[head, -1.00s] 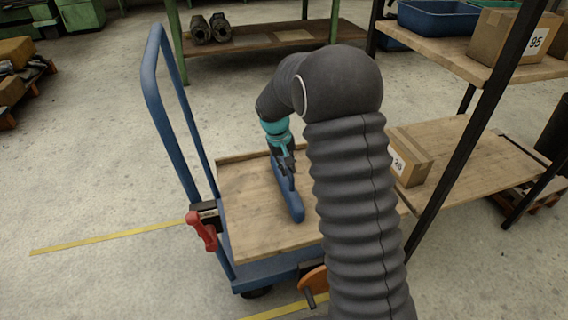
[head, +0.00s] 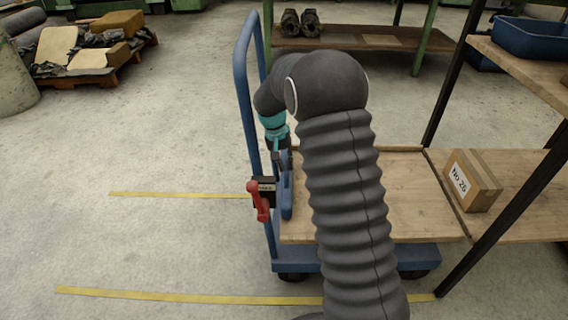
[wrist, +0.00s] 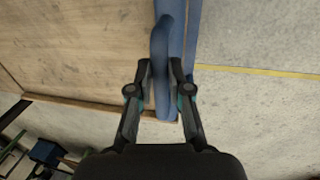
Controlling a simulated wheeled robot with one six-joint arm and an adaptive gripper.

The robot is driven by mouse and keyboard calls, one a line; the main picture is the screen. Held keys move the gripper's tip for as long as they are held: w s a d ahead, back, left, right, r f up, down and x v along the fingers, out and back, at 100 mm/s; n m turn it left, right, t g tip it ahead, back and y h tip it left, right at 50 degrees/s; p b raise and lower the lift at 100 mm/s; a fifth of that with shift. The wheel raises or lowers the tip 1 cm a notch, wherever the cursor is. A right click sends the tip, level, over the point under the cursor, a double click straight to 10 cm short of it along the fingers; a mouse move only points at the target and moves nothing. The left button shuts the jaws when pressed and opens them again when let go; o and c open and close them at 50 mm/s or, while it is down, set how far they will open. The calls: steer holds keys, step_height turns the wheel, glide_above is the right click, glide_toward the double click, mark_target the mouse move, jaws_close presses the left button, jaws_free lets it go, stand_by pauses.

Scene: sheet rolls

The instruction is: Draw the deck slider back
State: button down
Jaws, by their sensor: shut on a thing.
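The deck slider (head: 287,197) is a blue bar at the left end of the cart's wooden deck (head: 400,185), close beside the blue push handle (head: 245,95). My gripper (head: 283,164) is shut on the slider from above. In the wrist view the slider (wrist: 161,45) runs between the two fingers of my gripper (wrist: 160,70), alongside a blue rail at the deck's edge. My arm hides part of the deck in the head view.
A red lever (head: 259,203) sits on a dark bracket at the handle. A box marked No 26 (head: 472,180) stands right of the deck by a dark shelf post (head: 497,205). Yellow lines (head: 180,195) mark the floor. Open floor lies to the left.

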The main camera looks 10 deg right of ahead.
steer(key=shift+w+a+r, duration=0.1)
steer(key=shift+w+a, duration=0.1)
steer(key=c, duration=1.1)
jaws_free()
steer(key=shift+a, duration=0.15)
steer(key=shift+s, duration=0.1)
step_height(320, 180, up, 7)
steer(key=a, duration=0.1)
steer(key=shift+r, duration=0.15)
steer(key=shift+a, duration=0.1)
